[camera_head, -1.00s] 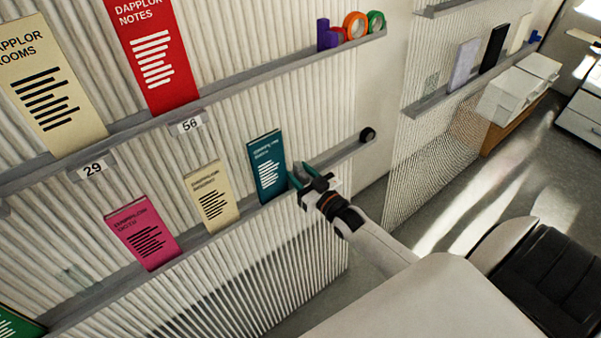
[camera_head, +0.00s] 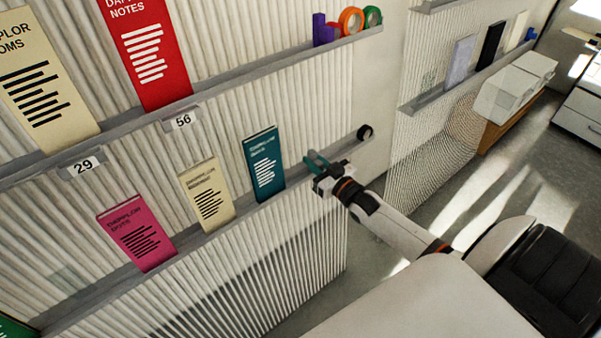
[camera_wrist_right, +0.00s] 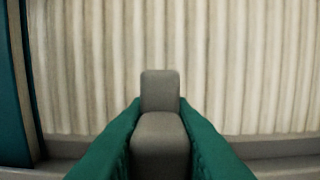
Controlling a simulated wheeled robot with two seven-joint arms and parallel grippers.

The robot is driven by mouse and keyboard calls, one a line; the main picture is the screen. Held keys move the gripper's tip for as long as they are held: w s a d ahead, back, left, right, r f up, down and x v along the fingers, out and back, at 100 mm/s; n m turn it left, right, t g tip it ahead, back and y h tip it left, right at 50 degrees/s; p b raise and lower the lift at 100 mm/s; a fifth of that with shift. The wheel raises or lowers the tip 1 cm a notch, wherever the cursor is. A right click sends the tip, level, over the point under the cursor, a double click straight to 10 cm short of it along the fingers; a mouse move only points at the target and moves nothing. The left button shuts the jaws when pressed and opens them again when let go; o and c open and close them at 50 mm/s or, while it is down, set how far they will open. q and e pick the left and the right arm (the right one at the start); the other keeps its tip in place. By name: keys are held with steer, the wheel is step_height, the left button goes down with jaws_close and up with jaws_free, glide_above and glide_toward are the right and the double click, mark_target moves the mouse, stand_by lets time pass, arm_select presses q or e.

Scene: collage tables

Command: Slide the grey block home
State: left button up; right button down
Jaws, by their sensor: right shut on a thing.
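The grey block (camera_wrist_right: 159,125) stands between the two green fingers of my right gripper (camera_wrist_right: 160,122) in the right wrist view. The fingers are shut on it, with the ribbed wall close behind. In the head view my right gripper (camera_head: 317,164) is at the lower ledge (camera_head: 220,231), to the right of the teal booklet (camera_head: 264,164) and apart from it. The block is hard to make out there, hidden by the gripper. My left gripper is not in view.
A black roll (camera_head: 364,132) sits at the ledge's right end. Left of the teal booklet stand a cream booklet (camera_head: 207,195) and a pink booklet (camera_head: 137,234). An upper ledge (camera_head: 230,84) carries larger booklets and tape rolls. The ledge is bare between gripper and black roll.

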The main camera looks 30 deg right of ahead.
steer(key=d, duration=0.3)
steer(key=shift+w+d+b, duration=0.1)
steer(key=shift+w+b, duration=0.05)
steer(key=shift+b, duration=0.15)
steer(key=c, duration=1.3)
jaws_free()
steer(key=s, duration=0.4)
steer(key=s+b, duration=0.1)
steer(key=s, duration=0.3)
steer(key=s+d, duration=0.1)
steer(key=s, duration=0.3)
